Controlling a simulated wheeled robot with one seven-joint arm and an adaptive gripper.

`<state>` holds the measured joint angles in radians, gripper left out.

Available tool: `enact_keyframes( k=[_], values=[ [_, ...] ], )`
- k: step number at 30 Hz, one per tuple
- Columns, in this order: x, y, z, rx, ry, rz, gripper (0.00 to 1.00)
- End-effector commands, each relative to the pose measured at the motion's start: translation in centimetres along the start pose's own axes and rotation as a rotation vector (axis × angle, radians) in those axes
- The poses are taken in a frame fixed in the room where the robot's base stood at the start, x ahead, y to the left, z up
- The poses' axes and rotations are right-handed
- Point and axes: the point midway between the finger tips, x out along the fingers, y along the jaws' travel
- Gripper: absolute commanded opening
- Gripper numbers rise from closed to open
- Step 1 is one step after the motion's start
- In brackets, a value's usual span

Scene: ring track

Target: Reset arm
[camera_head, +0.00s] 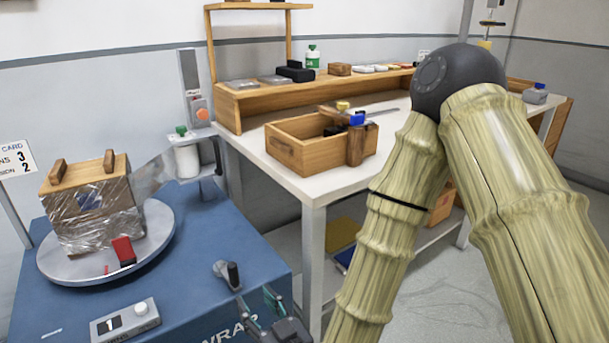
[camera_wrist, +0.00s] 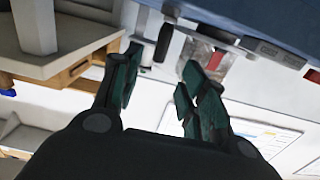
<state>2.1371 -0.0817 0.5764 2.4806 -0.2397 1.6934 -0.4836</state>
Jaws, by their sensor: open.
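My gripper (camera_head: 257,308) shows at the bottom of the head view, in front of the right front corner of the blue wrapping table. In the wrist view my gripper (camera_wrist: 158,82) has its two green-padded fingers apart, with nothing between them. My bamboo-textured arm fills the right of the head view and hides part of the workbench. A box wrapped in clear film (camera_head: 95,210), with a wooden top and two handles, stands on the round grey turntable (camera_head: 62,268). It shows small and blurred in the wrist view.
The blue wrapping table (camera_head: 205,262) carries a control box (camera_head: 125,320), a dark-handled knob (camera_head: 228,273) and a film roll (camera_head: 186,158) on a post. A white workbench (camera_head: 320,188) holds a wooden tool crate (camera_head: 290,150) and a shelf. Floor shows at the lower right.

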Motion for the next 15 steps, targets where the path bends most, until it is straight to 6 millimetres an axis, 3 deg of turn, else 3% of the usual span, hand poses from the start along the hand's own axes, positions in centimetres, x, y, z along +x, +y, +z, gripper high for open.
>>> enact_keyframes(
  k=[4, 8, 15],
  values=[
    [-1.2, 2.1, 5.3, 0.038, -0.149, 0.023, 0.42],
    [-3.7, 4.7, 11.9, 0.095, -0.341, 0.060, 0.42],
    [-11.1, 8.8, 23.0, 0.221, -0.692, 0.159, 0.42]
  ],
)
